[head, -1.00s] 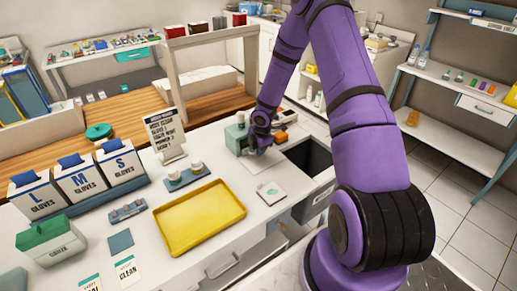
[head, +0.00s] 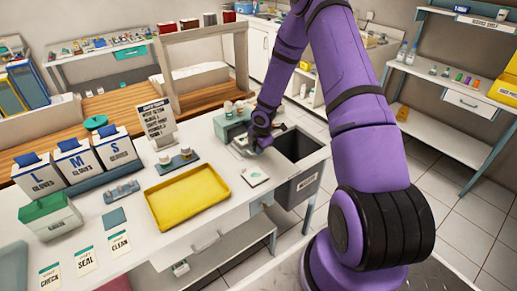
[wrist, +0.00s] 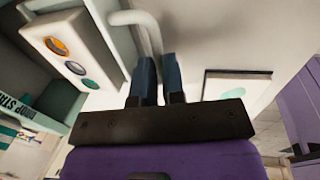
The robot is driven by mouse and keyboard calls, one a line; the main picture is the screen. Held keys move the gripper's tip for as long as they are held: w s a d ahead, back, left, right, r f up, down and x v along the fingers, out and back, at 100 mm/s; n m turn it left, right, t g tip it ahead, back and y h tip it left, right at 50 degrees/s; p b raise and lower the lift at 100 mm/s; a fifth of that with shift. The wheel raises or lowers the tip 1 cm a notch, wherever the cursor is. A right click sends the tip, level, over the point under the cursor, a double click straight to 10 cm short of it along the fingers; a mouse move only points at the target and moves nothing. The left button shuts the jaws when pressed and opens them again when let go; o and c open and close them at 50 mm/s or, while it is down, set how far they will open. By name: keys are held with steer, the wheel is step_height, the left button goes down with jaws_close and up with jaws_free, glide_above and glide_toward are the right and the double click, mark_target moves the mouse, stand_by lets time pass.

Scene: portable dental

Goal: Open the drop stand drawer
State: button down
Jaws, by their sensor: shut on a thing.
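In the wrist view, a teal box (wrist: 62,103) at the left has a partly cut-off label reading "DROP ST…". A white block with orange, grey and teal discs (wrist: 70,52) is beside it. My gripper (wrist: 158,62) has its two dark blue fingers close together at a pale curved bar (wrist: 140,20), which looks like a handle. The grip point is partly hidden. In the head view, the teal box (head: 230,124) stands at the counter's back right, with my gripper (head: 254,146) low at its front. I cannot tell how far the drawer is out.
A square opening (head: 300,145) lies just right of my gripper. A white square pad (head: 253,175) lies in front, also in the wrist view (wrist: 237,84). A yellow tray (head: 187,197) and a bottle holder (head: 176,161) stand left. The floor at right is clear.

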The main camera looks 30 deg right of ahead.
steer(key=c, duration=1.2)
jaws_free()
step_height(320, 180, up, 11)
steer(key=s, duration=0.2)
steer(key=shift+f, duration=0.15)
